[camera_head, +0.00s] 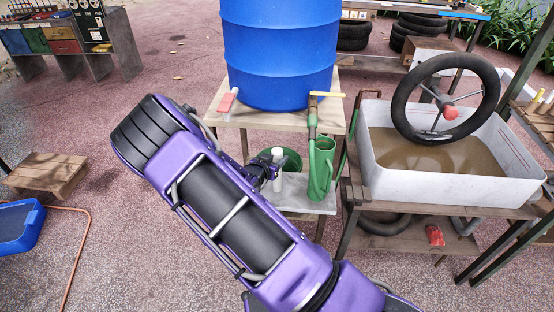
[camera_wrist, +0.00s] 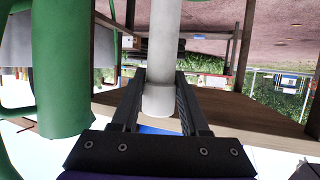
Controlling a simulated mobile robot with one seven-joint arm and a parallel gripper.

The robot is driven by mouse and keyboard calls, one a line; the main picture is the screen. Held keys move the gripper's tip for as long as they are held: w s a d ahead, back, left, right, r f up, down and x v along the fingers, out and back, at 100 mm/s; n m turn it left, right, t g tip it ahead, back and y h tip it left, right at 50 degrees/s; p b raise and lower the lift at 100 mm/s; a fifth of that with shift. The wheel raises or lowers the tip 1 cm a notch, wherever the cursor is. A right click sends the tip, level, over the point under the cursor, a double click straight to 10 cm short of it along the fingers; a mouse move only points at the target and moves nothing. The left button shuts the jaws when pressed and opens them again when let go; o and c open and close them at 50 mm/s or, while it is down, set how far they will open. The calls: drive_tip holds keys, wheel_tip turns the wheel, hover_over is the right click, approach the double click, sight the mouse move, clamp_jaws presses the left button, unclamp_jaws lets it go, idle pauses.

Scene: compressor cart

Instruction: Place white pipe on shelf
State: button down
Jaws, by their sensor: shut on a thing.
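The white pipe (camera_head: 277,167) stands roughly upright at the end of my purple arm, in front of the stand under the blue barrel. My gripper (camera_head: 272,170) is shut on it. In the wrist view, the pipe (camera_wrist: 163,45) runs between the two dark fingers of my gripper (camera_wrist: 160,85), with its grey-white end near their base. The stand's lower grey shelf (camera_head: 310,204) lies just behind and beside the gripper; part of it is hidden by my arm. I cannot tell whether the pipe touches this shelf.
The blue barrel (camera_head: 280,50) stands on the wooden top (camera_head: 215,115) above. A white tub (camera_head: 460,180) with a steering wheel is at right.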

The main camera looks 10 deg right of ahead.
drive_tip(key=shift+f, duration=0.2)
drive_tip(key=shift+c, duration=2)
unclamp_jaws()
drive_tip(key=shift+r, duration=0.1)
drive_tip(key=shift+r, duration=0.1)
drive_tip(key=shift+s+r, duration=0.1)
drive_tip(key=shift+r, duration=0.1)
drive_tip(key=p+v, duration=0.1)
drive_tip(key=v, duration=1)
drive_tip(key=shift+s+a+p, duration=0.25)
drive_tip(key=shift+s+p, duration=0.1)
